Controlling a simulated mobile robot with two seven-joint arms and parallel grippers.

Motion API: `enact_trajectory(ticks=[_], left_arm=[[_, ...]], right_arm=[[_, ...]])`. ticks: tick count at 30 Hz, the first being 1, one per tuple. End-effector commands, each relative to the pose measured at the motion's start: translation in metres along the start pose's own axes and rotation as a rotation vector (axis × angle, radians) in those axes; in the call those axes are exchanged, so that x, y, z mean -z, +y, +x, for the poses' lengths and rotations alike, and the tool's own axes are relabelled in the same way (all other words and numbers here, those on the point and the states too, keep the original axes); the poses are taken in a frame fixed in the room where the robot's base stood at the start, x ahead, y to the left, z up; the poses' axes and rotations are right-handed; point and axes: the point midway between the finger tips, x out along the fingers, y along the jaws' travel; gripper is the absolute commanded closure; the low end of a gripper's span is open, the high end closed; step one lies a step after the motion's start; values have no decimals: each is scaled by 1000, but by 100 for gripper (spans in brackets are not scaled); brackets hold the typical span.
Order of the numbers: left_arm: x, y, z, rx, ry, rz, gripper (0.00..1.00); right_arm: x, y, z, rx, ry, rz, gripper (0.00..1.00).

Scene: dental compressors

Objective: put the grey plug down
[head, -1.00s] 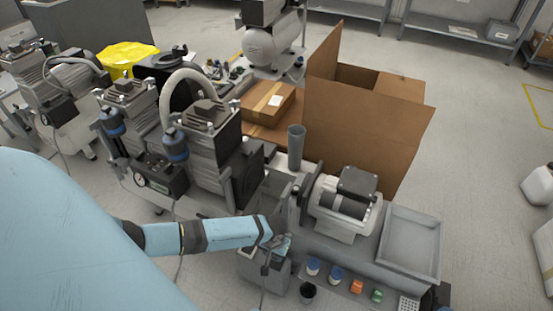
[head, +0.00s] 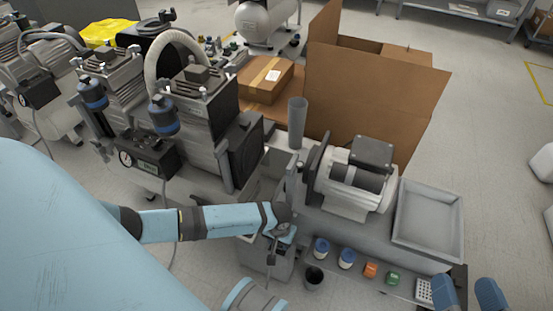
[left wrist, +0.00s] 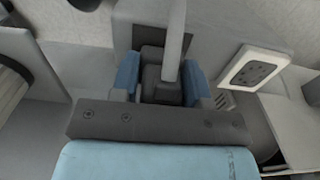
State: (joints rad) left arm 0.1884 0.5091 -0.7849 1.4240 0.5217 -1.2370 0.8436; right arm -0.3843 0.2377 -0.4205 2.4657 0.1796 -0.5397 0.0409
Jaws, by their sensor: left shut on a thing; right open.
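My left gripper (head: 282,232) is over the front edge of the bench, beside the motor unit. In the left wrist view its two blue fingers (left wrist: 162,85) are shut on the dark grey plug (left wrist: 158,78). A light grey bar, perhaps its cable, runs up from the plug. In the head view the plug is too small and covered to make out well. My right gripper (head: 468,292) shows two blue fingers apart at the bottom right, with nothing seen between them.
A white-framed socket plate (left wrist: 252,72) is right of the plug. Blue-lidded jars (head: 321,248), a dark cup (head: 313,277) and orange and green caps line the bench front. A motor unit (head: 350,180) and an empty grey tray (head: 430,215) stand behind. Compressors (head: 200,120) are at left.

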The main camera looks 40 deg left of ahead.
Motion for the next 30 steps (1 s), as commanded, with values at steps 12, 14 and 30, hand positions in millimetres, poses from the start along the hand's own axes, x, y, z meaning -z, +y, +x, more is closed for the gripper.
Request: enact_trajectory(ticks=[12,14,30], left_arm=[[0,1,3,0,-1,0,96],[0,1,5,0,-1,0,96],[0,0,11,0,0,0,33]], right_arm=[[2,-1,0,0,-1,2,30],[2,-1,-1,0,-2,4,30],[0,-1,-1,-1,-6,12,30]])
